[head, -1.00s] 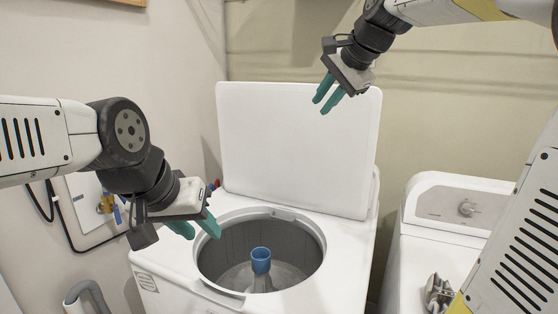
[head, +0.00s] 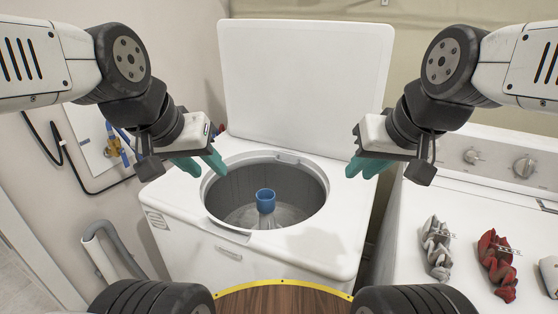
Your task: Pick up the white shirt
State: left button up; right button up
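A crumpled white-grey cloth, likely the white shirt (head: 437,248), lies on top of the white machine at the right. My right gripper (head: 367,167) is open and empty, above the right side of the open washer, up and to the left of the cloth. My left gripper (head: 203,165) is open and empty above the left rim of the washer opening, far from the cloth. Both grippers have teal fingers.
The top-loading washer (head: 178,216) stands open in the middle, its lid (head: 303,85) raised behind, with a blue-topped agitator (head: 265,200) inside. A red cloth (head: 497,262) lies right of the white one on the right machine (head: 405,220). Another pale cloth (head: 549,274) is cut off at the right edge.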

aim_at(436, 236)
jog(key=z, duration=1.55)
